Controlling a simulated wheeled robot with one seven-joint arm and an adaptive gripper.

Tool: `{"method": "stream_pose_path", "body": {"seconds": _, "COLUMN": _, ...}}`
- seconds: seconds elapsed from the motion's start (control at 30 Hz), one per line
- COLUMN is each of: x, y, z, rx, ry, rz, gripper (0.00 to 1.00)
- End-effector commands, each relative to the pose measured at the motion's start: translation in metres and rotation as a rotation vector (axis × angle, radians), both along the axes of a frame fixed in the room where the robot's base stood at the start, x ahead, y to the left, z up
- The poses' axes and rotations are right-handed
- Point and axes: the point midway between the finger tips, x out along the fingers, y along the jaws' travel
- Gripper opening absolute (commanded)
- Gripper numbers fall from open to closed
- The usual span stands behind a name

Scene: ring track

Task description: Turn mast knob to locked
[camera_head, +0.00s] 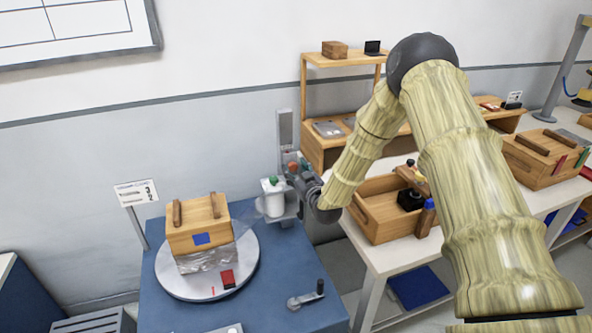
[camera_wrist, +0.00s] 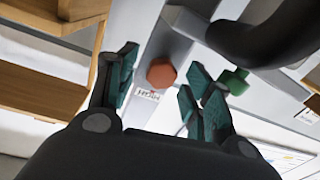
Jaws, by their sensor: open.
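In the wrist view a red hexagonal knob (camera_wrist: 161,73) sits on the grey mast, between the two teal-padded fingers of my gripper (camera_wrist: 161,68). The fingers are open with space on both sides of the knob; I cannot tell whether either touches it. A small printed label (camera_wrist: 147,95) lies just below the knob, its text too small to read surely. A green knob (camera_wrist: 235,81) is to the right, beyond the right finger. In the head view the grey mast (camera_head: 285,128) rises behind my gripper (camera_head: 294,171), which largely hides its lower part.
A white canister with a green lid (camera_head: 272,182) stands left of my gripper. A wooden crate (camera_head: 189,238) sits on a round turntable (camera_head: 247,262) on the blue table (camera_head: 165,318). An open wooden box (camera_head: 372,228) is to the right. A dark curved part (camera_wrist: 255,42) crosses the wrist view's upper right.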

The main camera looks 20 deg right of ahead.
Motion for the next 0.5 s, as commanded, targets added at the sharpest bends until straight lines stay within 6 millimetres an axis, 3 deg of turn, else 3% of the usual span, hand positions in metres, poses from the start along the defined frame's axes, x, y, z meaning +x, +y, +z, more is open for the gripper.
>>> {"method": "stream_pose_path", "body": {"seconds": 0.2, "x": 0.0001, "y": 0.0004, "z": -0.0001, "rx": 0.000, "ry": 0.000, "rz": 0.000, "gripper": 0.49}}
{"method": "stream_pose_path", "body": {"seconds": 0.43, "x": 0.0000, "y": 0.0004, "z": -0.0001, "rx": 0.000, "ry": 0.000, "rz": 0.000, "gripper": 0.07}}
{"method": "stream_pose_path", "body": {"seconds": 0.5, "x": 0.0000, "y": 0.0003, "z": 0.0000, "rx": 0.000, "ry": 0.000, "rz": 0.000, "gripper": 0.04}}
